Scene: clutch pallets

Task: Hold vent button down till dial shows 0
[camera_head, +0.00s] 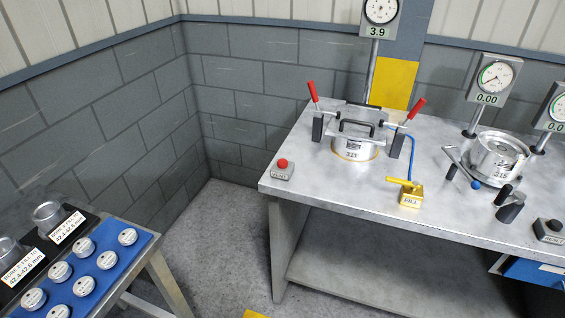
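The vent button is a red mushroom button (282,163) on a small grey box near the left end of the metal table; the lettering on its box is too small to read surely. The dial (381,10) stands on a post behind the clamped fixture, cut by the top edge, and its display reads 3.9. The fixture (357,142) holds a round silver part marked 313 under a black-handled cover, with red-handled clamps on both sides. Neither of my grippers is in view, and nothing touches the button.
A yellow FILL valve (405,192) with a blue hose sits right of the fixture. A second dial (494,77) reads 0.00 above another fixture. A black RESET button (551,229) is at far right. A blue tray (108,277) of several silver discs stands lower left.

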